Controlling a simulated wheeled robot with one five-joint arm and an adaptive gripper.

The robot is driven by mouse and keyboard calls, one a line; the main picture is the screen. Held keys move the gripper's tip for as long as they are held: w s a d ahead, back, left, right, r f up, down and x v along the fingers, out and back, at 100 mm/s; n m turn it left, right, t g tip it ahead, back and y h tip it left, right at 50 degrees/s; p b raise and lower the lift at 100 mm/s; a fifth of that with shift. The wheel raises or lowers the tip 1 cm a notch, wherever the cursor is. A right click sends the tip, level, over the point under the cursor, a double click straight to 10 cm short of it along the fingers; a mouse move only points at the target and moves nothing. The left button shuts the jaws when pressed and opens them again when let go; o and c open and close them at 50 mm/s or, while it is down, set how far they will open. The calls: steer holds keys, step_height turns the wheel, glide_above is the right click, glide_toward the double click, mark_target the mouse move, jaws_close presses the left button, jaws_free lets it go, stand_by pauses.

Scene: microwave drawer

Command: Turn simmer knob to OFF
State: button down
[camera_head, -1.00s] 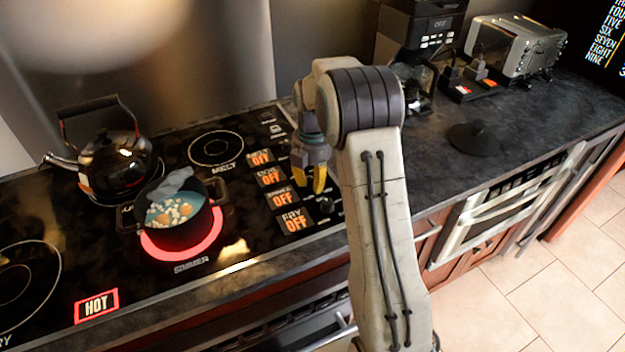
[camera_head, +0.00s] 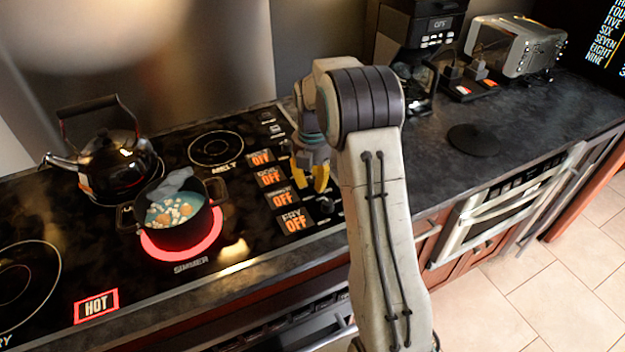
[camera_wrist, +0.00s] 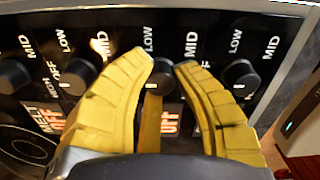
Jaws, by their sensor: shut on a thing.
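The simmer knob (camera_wrist: 158,82) is a black knob in the middle of the wrist view. The yellow fingers of my gripper (camera_wrist: 163,70) stand on either side of it, shut on it. In the head view my gripper (camera_head: 311,180) is down at the row of knobs right of the labels, and hides the simmer knob there. The simmer label (camera_head: 283,198) shows OFF in orange. The simmer burner (camera_head: 217,238) glows red under a dark pot (camera_head: 180,232) with blue contents.
Other black knobs flank my fingers: one left (camera_wrist: 75,76), one right (camera_wrist: 241,76). The fry knob (camera_head: 326,205) is close in front of my gripper. A kettle (camera_head: 115,165) stands at the back left. A coffee maker (camera_head: 420,45) and a toaster (camera_head: 510,45) stand at the back right.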

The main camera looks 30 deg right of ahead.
mark_target(312, 179)
steer(key=c, duration=0.9)
jaws_free()
steer(key=shift+c, duration=0.2)
step_height(312, 179, up, 12)
